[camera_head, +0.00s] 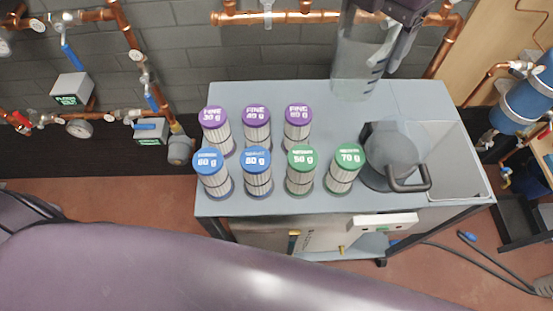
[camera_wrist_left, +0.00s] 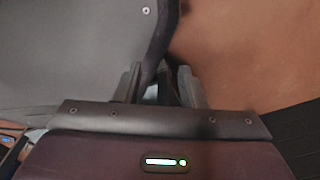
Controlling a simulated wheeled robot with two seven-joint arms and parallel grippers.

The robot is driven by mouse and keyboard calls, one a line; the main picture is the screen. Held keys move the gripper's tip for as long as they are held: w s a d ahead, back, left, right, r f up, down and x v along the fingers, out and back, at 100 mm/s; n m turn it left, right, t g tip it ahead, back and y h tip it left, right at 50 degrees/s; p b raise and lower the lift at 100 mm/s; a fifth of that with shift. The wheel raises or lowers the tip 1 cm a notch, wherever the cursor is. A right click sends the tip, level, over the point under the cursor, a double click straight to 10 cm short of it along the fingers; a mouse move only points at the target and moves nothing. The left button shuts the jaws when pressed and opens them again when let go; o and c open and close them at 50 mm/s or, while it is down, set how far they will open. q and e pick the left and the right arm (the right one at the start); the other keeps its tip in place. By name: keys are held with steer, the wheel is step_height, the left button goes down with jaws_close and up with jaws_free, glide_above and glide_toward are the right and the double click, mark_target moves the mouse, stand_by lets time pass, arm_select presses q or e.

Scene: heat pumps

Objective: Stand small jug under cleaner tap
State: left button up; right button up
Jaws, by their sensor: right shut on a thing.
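The small jug (camera_head: 356,68) is clear with blue marks on its side. It hangs upright at the back of the grey bench top. My right gripper (camera_head: 393,48) is shut on the jug at its right side, near the top edge of the head view. Whether the jug's base touches the bench is hard to tell. I cannot make out which tap is the cleaner tap. My left gripper (camera_wrist_left: 160,88) shows only in the left wrist view. Its fingers look apart, with a dark curved part beyond them that I cannot identify.
The bench top (camera_head: 340,205) carries several filter cartridges with purple, blue and green lids. Copper pipes (camera_head: 130,40) line the wall. A blue cylinder (camera_head: 525,100) hangs at the right.

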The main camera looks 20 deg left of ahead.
steer(key=shift+s+a+f+n, duration=0.1)
steer(key=shift+s+a+n, duration=0.2)
steer(key=shift+n, duration=0.4)
steer(key=shift+f, duration=0.15)
step_height(320, 180, down, 6)
steer(key=shift+r+b, duration=0.25)
steer(key=shift+b, duration=0.7)
arm_select(q)
steer(key=shift+w+d+f+b, duration=0.1)
steer(key=shift+w+f+b, duration=0.25)
steer(key=shift+w, duration=0.6)
steer(key=shift+w+d+f+b, duration=0.1)
steer(key=shift+w+f, duration=0.4)
steer(key=shift+w, duration=0.45)
arm_select(e)
steer(key=shift+f, duration=7.15)
